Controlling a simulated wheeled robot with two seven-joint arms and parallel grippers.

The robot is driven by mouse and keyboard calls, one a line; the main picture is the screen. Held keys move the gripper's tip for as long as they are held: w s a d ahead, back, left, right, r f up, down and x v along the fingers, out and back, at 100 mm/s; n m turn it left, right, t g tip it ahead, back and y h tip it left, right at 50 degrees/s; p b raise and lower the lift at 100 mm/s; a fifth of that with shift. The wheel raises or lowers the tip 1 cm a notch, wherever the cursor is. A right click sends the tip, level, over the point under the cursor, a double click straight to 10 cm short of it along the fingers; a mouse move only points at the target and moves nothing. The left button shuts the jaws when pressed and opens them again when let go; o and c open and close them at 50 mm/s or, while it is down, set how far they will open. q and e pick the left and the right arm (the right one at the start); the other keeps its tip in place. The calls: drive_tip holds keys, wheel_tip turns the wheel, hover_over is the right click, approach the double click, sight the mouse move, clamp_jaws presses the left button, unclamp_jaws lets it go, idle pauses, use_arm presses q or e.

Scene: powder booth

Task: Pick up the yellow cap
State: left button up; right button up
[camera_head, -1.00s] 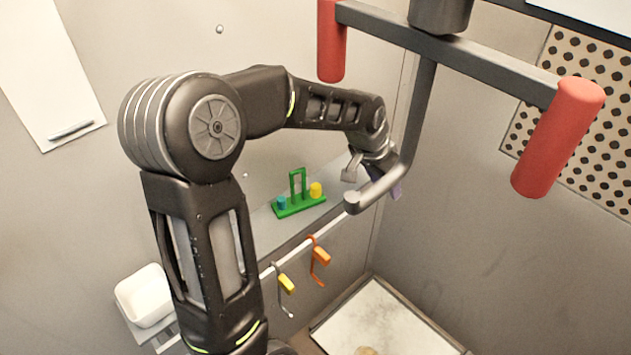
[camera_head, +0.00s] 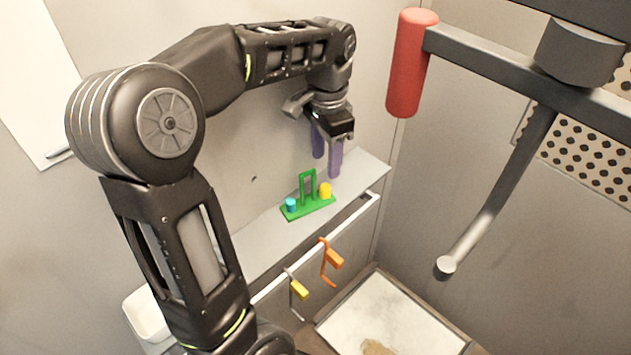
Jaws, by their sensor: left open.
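The yellow cap (camera_head: 325,191) is a small cylinder on the right end of a green holder (camera_head: 309,207), which stands on a grey shelf. A blue cap (camera_head: 291,205) sits on the holder's left end, with a green upright frame between the two. My left gripper (camera_head: 327,167) hangs just above and behind the yellow cap, with its two purple fingers apart and pointing down. Nothing is between the fingers, and they appear clear of the cap. My right gripper is not in view.
The grey shelf (camera_head: 262,237) has a front rail with a yellow-tagged hook (camera_head: 299,290) and an orange hook (camera_head: 332,260). A white tub (camera_head: 147,318) is at lower left. A hanging bar with a red grip (camera_head: 411,65) is to the right. A pale tray (camera_head: 390,325) lies below.

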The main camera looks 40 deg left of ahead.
sight(326, 186)
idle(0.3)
use_arm(q)
drive_tip(key=shift+f, duration=1.3)
drive_tip(key=shift+s+d+f+p, duration=0.1)
drive_tip(key=shift+f+p, duration=0.25)
drive_tip(key=shift+f, duration=1)
drive_tip(key=shift+d+f+p, duration=0.1)
drive_tip(key=shift+f+p, duration=0.2)
drive_tip(key=shift+f, duration=1)
clamp_jaws()
